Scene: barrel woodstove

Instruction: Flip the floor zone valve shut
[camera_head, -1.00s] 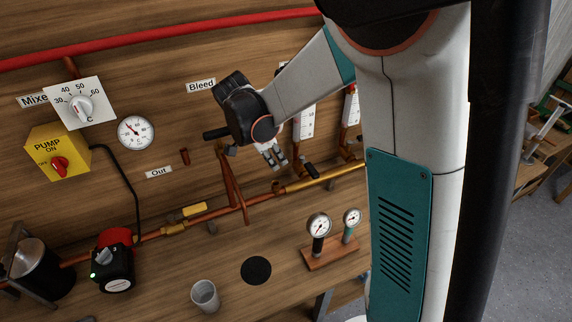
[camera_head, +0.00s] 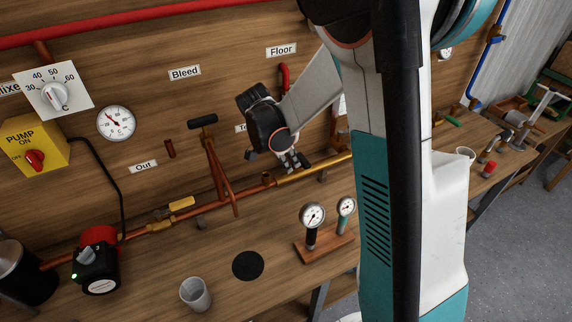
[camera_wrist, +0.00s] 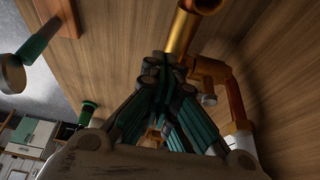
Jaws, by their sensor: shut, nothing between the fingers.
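My gripper (camera_head: 293,163) is shut and empty, pointing down just in front of the copper pipe (camera_head: 328,163) on the wooden board. The "Floor" label (camera_head: 281,50) is above it, with a red pipe (camera_head: 284,78) below the label. A small dark part, possibly the floor valve's handle, is right beside the fingertips; I cannot tell whether they touch. My arm hides much of the branch behind. In the wrist view, my closed fingers (camera_wrist: 165,78) are close to the copper pipe (camera_wrist: 183,32) and a copper branch fitting (camera_wrist: 232,95).
A copper stand with a black handle (camera_head: 202,121) rises left of my gripper. Two gauges on a wooden block (camera_head: 325,243) stand below. A cup (camera_head: 195,294) and black disc (camera_head: 248,266) are on the bench.

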